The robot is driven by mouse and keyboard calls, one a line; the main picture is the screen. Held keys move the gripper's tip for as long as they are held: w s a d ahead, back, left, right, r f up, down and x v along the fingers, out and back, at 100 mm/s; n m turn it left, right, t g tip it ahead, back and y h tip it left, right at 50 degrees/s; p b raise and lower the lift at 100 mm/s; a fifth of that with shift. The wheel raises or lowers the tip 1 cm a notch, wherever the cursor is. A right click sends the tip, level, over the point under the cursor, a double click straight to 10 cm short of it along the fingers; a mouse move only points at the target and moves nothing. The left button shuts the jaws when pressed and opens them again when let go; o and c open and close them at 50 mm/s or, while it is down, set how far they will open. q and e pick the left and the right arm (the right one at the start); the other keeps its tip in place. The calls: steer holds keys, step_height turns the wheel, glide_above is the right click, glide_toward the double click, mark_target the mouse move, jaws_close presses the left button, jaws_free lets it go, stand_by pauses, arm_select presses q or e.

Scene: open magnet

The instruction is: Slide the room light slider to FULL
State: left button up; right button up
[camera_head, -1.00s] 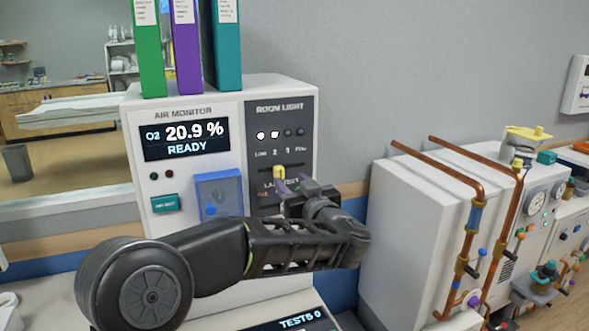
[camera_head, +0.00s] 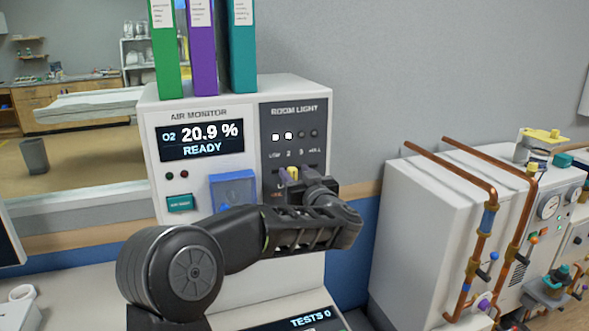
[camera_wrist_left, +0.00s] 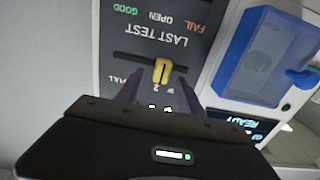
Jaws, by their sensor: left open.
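The room light panel (camera_head: 296,140) is the dark strip on the right of the air monitor's front. Two of its lamps are lit, above the marks LOW, 2, 3 and FULL. The yellow slider knob (camera_head: 293,173) sits near mark 2. In the wrist view the knob (camera_wrist_left: 163,70) stands in its slot (camera_wrist_left: 130,58), with the picture upside down and FULL to the left. My left gripper (camera_wrist_left: 156,80) is open, with one purple finger on each side of the knob; contact cannot be told. In the head view the left gripper (camera_head: 294,180) partly covers the slot. My right gripper is out of view.
A blue covered box (camera_head: 233,188) projects from the monitor beside the panel. Binders (camera_head: 204,50) stand on top. A white machine with copper pipes (camera_head: 484,225) stands to the right, with a gap between it and the monitor.

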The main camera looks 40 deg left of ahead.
arm_select(q)
steer(key=shift+w+a, duration=0.3)
steer(key=shift+a, duration=0.2)
steer(key=shift+c, duration=0.2)
jaws_close()
stand_by(0.9)
